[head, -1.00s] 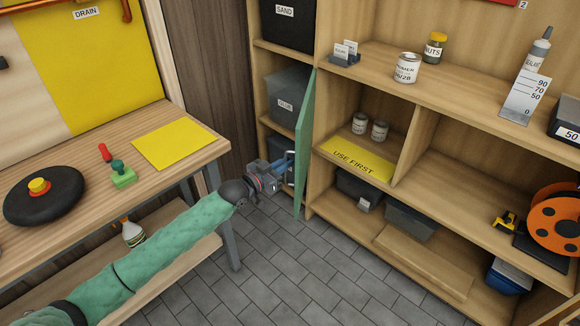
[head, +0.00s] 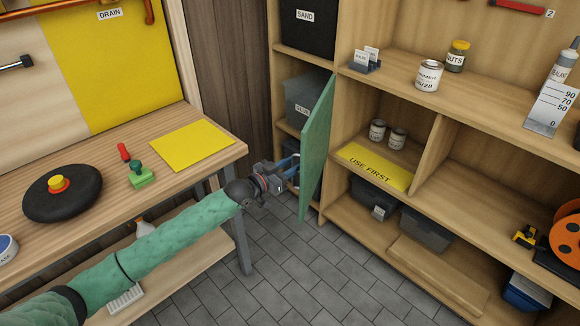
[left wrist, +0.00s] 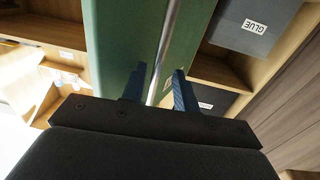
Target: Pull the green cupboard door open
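The green cupboard door (head: 319,140) stands swung out from the shelf unit, and part of the cupboard inside shows to its left. My left gripper (head: 291,166) is at the door's free edge, at about mid-height. In the left wrist view a pale bar handle (left wrist: 169,32) runs along the green door (left wrist: 195,40). The two blue fingers of my left gripper (left wrist: 160,88) stand on either side of the bar, with a narrow gap on each side. They look open around it, not pressed on it. My right gripper is not in view.
A grey GLUE bin (head: 300,100) is inside the cupboard, below a black SAND bin (head: 308,30). The workbench (head: 215,165) stands to the left, close to my arm. Open shelves (head: 440,190) with cans lie to the right. The tiled floor (head: 300,270) in front is clear.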

